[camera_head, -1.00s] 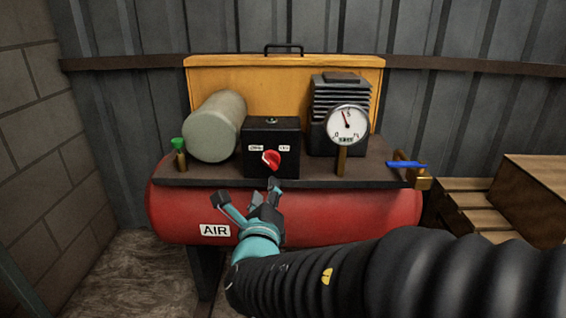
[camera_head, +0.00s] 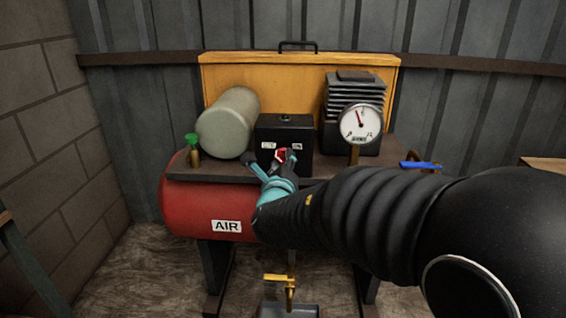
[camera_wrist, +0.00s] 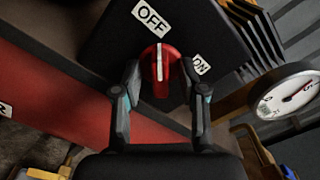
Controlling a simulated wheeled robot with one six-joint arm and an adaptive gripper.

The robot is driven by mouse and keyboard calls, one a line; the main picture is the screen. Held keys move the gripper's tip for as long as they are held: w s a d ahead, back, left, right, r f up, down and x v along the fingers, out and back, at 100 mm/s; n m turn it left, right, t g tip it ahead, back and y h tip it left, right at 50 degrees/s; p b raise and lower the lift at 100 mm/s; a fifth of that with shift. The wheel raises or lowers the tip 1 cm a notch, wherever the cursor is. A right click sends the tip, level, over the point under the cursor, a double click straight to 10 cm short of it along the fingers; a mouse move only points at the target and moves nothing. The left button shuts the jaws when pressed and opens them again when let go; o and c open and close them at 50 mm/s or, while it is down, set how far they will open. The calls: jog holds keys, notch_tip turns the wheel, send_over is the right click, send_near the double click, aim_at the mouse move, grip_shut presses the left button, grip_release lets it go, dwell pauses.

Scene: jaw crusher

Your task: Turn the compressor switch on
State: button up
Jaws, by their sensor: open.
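The compressor switch is a red knob (camera_wrist: 160,70) with a white line, on the front of a black box (camera_wrist: 205,30). In the wrist view the line points toward the OFF label (camera_wrist: 150,14); the ON label (camera_wrist: 201,65) is to the right. The knob also shows in the head view (camera_head: 281,154), partly covered by my gripper (camera_head: 270,159). My gripper is open, with one finger on each side of the knob in the wrist view. A gap shows between each finger and the knob; I cannot tell how deep the fingers reach.
A pressure gauge (camera_head: 361,124) stands right of the box, with a blue-handled valve (camera_head: 420,165) farther right. A grey cylinder (camera_head: 229,122) and a green-topped valve (camera_head: 193,143) are on the left. The red tank (camera_head: 200,205) lies below. A yellow drain valve (camera_head: 287,281) hangs underneath.

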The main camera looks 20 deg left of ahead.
grip_shut()
jog(key=shift+f+m+b, duration=0.1)
jog(key=shift+m+b, duration=0.2)
jog(key=shift+b, duration=0.25)
jog(key=m+b, duration=1)
jog(key=m, duration=0.7)
jog(key=shift+m, duration=0.4)
